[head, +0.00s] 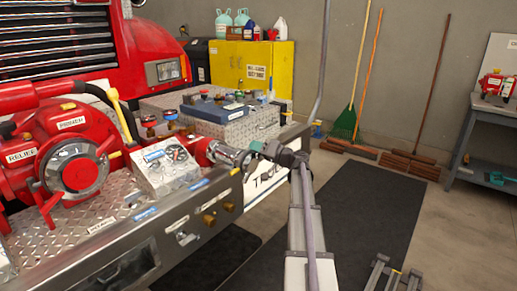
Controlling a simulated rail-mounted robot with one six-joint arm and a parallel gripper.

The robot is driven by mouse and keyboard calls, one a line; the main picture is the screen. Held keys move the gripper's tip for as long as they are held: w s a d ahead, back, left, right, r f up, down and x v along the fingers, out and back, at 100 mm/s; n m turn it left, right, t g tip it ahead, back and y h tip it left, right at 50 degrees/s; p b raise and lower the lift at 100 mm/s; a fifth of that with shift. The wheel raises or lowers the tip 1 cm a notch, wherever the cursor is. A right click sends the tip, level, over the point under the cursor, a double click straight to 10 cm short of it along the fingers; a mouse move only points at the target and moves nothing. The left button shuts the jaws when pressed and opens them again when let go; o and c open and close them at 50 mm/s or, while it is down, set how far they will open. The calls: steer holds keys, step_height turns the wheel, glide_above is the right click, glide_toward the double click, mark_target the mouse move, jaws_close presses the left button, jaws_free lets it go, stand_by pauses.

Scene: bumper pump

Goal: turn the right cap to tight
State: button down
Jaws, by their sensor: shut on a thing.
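The right cap (224,153) is a silver, round cap on the end of a short red pipe (200,150), at the right of the bumper's gauge panel. My gripper (248,155) reaches in from the right and is shut on the cap's outer side. The fingers are small in this view and partly hide the cap. I cannot tell the cap's exact turn angle or how tight it is.
A silver gauge box (165,166) stands left of the cap. A large red pump (65,150) is farther left on the bumper (150,215). A blue tool case (215,110) lies behind.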

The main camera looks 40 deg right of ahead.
steer(key=c, duration=1)
jaws_free()
steer(key=b+v, duration=0.1)
steer(key=v, duration=1)
